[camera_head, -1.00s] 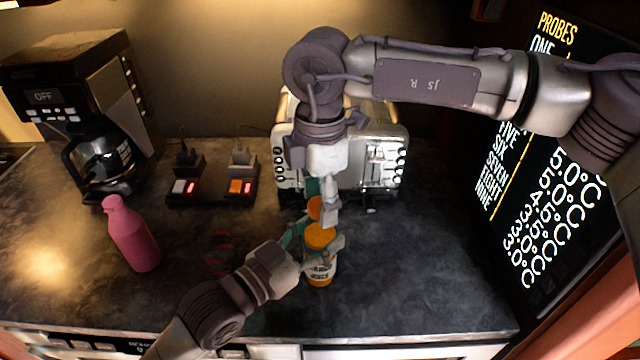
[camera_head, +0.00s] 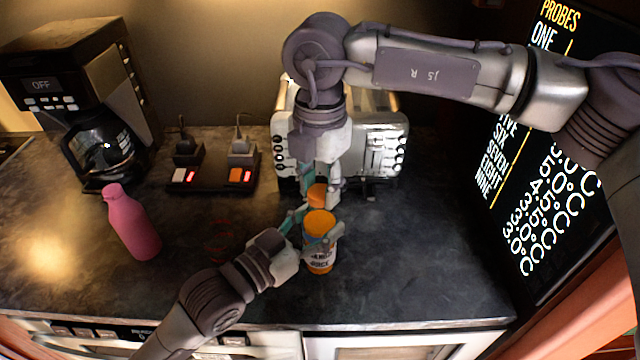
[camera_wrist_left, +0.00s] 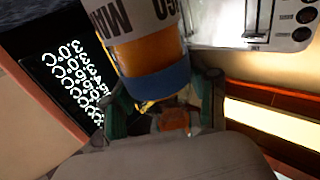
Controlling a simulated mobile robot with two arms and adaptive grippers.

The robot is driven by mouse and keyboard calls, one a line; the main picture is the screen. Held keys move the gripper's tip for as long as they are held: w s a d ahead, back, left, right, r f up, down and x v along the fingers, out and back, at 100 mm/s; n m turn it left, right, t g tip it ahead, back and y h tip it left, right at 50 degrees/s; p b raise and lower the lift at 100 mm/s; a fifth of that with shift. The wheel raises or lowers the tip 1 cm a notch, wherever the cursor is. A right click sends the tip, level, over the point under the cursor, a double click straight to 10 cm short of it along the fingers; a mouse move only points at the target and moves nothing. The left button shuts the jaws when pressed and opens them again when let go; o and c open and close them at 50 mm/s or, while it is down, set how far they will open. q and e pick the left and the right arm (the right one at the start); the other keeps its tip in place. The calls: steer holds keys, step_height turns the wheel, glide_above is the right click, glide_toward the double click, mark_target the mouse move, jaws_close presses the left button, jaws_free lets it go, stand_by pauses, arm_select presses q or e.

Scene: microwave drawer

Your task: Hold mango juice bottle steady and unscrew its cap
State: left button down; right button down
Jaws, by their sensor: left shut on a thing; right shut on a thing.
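The mango juice bottle (camera_head: 320,258) stands upright near the counter's front edge, with a white label and an orange upper part. It also shows upside down in the left wrist view (camera_wrist_left: 150,50). My left gripper (camera_head: 308,236) is shut around the bottle from the left, below its top. My right gripper (camera_head: 320,190) points down from above and is shut on the small orange cap (camera_head: 317,195). The cap shows just behind the bottle's orange top in the head view; I cannot tell whether they touch. An orange piece, likely the cap, shows in the left wrist view (camera_wrist_left: 174,120).
A silver toaster (camera_head: 378,152) stands close behind my right gripper. A pink bottle (camera_head: 131,222), a coffee maker (camera_head: 85,80) and a power strip (camera_head: 212,172) are to the left. A dark display panel (camera_head: 545,190) stands right. The counter right of the juice bottle is clear.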

steer(key=n, duration=1.9)
steer(key=shift+n, duration=0.4)
steer(key=n, duration=1.7)
steer(key=shift+r, duration=0.1)
steer(key=n, duration=0.4)
steer(key=shift+n, duration=0.3)
steer(key=n, duration=0.6)
steer(key=shift+n, duration=0.4)
